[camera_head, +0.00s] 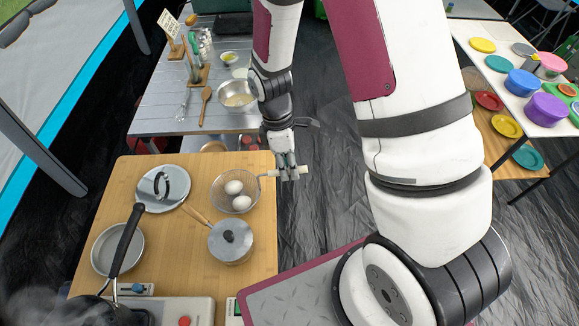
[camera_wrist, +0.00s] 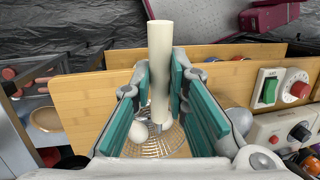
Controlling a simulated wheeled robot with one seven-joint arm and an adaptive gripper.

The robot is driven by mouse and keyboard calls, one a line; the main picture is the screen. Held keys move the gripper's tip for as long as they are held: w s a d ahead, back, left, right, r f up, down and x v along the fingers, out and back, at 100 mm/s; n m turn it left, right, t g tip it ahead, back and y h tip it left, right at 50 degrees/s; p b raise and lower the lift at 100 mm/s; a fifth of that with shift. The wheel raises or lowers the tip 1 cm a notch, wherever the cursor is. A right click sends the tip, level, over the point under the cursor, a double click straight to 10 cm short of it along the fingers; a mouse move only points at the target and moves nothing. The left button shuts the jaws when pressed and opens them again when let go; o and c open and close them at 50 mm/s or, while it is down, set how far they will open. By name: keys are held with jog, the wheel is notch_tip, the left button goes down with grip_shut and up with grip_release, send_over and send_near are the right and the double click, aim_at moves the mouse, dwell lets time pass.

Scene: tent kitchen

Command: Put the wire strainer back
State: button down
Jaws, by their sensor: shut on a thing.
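The wire strainer (camera_head: 221,198) is a round mesh bowl with a cream handle, at the right edge of the wooden table (camera_head: 170,285). Two white eggs (camera_head: 234,187) sit in its bowl. My gripper (camera_head: 288,172) is shut on the handle, just beyond the table edge. In the wrist view, the cream handle (camera_wrist: 160,55) stands between the teal finger pads, with the mesh (camera_wrist: 165,143) and one egg (camera_wrist: 138,132) below. I cannot tell whether the bowl touches the table.
A lidded pot (camera_head: 231,243) stands close below the strainer. A round lid (camera_head: 176,190) and a frying pan (camera_head: 105,262) are to the left. A metal bowl (camera_head: 228,103) is on the grey table (camera_head: 165,122) behind. Coloured dishes fill the white table (camera_head: 476,28) at right.

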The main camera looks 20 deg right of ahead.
jog(key=shift+f, duration=0.2)
jog(key=c, duration=1.6)
grip_release()
jog(key=shift+o, duration=0.2)
jog(key=shift+r, duration=0.1)
notch_tip(320, 180, up, 24)
jog(key=d+m+t+b, duration=0.1)
jog(key=m+t+b, duration=0.15)
jog(key=m, duration=0.35)
jog(key=s+d+r+m+t, duration=0.1)
jog(key=s+r+m+t, duration=0.4)
jog(key=s+r+m, duration=0.2)
jog(key=shift+s+r+m+t+y+p, duration=0.35)
jog(key=shift+s+r, duration=0.65)
jog(key=shift+s, duration=0.6)
jog(key=shift+d, duration=0.1)
